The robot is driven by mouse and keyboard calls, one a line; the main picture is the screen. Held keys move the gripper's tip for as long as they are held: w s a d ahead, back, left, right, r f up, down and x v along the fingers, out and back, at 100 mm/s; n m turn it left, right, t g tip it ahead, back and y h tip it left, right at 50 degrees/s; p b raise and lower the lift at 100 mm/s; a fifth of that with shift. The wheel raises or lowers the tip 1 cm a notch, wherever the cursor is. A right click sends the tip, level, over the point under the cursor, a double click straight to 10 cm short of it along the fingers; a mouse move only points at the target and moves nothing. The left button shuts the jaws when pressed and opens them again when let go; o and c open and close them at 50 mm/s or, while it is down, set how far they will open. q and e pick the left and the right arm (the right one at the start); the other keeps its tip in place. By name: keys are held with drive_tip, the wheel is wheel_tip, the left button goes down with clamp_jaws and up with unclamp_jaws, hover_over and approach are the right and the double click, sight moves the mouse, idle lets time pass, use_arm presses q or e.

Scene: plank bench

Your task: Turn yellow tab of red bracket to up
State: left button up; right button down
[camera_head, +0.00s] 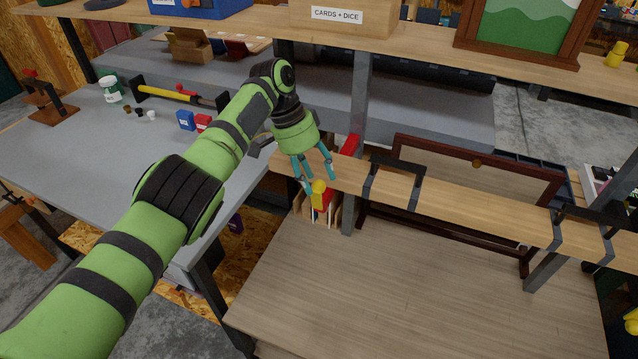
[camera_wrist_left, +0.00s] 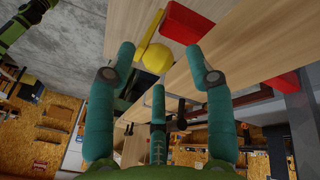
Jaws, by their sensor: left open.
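The red bracket (camera_head: 320,201) is at the front edge of a wooden plank (camera_head: 455,213). Its yellow tab (camera_head: 319,187) has a rounded knob and, in the head view, sits at the top of the visible red part. In the left wrist view, the yellow tab (camera_wrist_left: 157,58) shows as a ball beside a thin yellow strip, with a red block (camera_wrist_left: 187,22) next to it. My left gripper (camera_head: 320,180) is open, its teal fingers pointing down around the knob. In the wrist view, the fingertips (camera_wrist_left: 160,50) lie either side of the knob with gaps. Contact cannot be told. My right gripper is not in view.
Another red piece (camera_head: 350,144) stands behind the plank by a grey post (camera_head: 359,100). Dark clamp-like brackets (camera_head: 396,168) and a dark red frame (camera_head: 485,155) stand along the plank to the right.

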use_arm(q)
drive_tip(key=s+v, duration=0.1)
drive_tip(key=v, duration=0.7)
drive_tip(key=shift+w+r, duration=0.35)
drive_tip(key=shift+w, duration=0.1)
drive_tip(key=shift+a, duration=0.15)
